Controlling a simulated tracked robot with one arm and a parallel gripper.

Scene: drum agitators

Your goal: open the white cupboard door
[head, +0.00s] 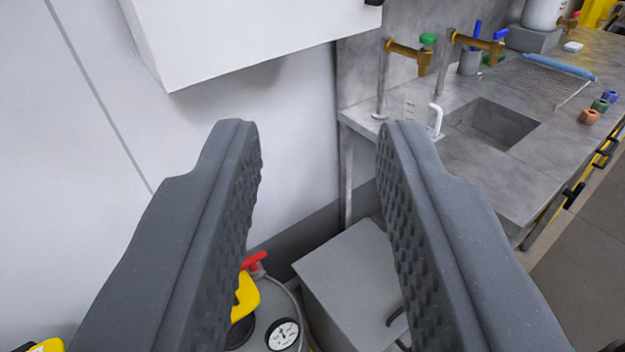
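A white wall cupboard (245,38) shows at the top of the view, cut off by the upper edge, so only its lower part is visible. A small dark piece, possibly its handle (373,2), shows at its lower right corner. No open gap shows in the visible part, but I cannot tell the door's state for sure. My gripper (318,130) is open and empty, its two dark ridged fingers wide apart. In the picture its fingertips lie below the cupboard, with no visible contact.
A grey bench (475,175) with a sink, brass taps (408,50) and a white-handled jug (434,120) stands at right. Below are a grey box (350,280) and a vessel with a red valve (254,262) and a gauge (283,334). Pale wall fills the left.

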